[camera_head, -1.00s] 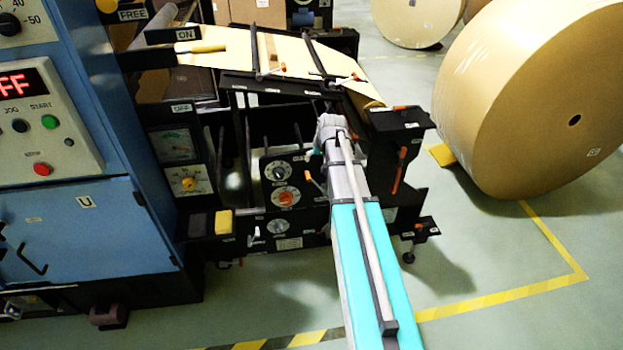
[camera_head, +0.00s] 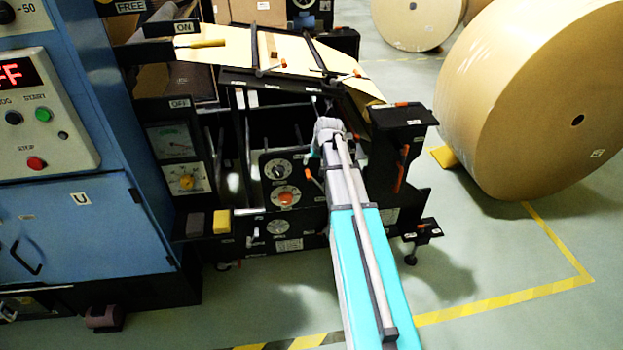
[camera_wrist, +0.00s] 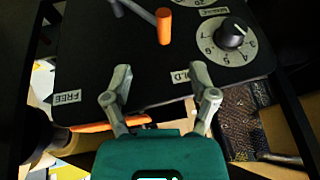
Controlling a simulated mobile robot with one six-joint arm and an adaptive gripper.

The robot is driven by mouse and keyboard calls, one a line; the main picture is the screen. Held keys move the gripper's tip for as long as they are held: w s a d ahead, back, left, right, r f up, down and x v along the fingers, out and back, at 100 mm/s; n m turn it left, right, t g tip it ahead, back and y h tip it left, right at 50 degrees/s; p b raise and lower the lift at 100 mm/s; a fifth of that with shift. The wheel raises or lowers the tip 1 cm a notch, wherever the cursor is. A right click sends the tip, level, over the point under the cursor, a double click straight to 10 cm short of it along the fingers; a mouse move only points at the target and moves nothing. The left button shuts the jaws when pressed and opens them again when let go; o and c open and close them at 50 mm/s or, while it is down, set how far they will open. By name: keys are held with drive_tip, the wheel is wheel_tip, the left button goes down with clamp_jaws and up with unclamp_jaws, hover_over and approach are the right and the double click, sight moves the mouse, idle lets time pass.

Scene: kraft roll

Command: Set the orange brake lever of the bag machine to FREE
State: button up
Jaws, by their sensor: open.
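The orange brake lever (camera_wrist: 164,26) shows at the top of the wrist view, a grey arm with an orange grip standing out from a black panel. A FREE label (camera_wrist: 67,97) is at the panel's lower left there, and a partly covered HOLD label (camera_wrist: 181,76) is by the right finger. My gripper (camera_wrist: 162,82) is open and empty, its fingers apart below the lever and not around it. In the head view my arm hides most of the gripper; a small orange handle (camera_head: 309,174) beside the dials appears to be the same lever.
A numbered dial (camera_wrist: 229,42) sits right of the lever in the wrist view. The bag machine's black frame (camera_head: 400,118) with other orange handles is close around my arm. A big kraft roll (camera_head: 540,95) stands at right; the floor in front is clear.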

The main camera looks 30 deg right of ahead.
sight(309, 173)
drive_tip(key=shift+b+x, duration=4.2)
drive_tip(key=shift+x, duration=0.75)
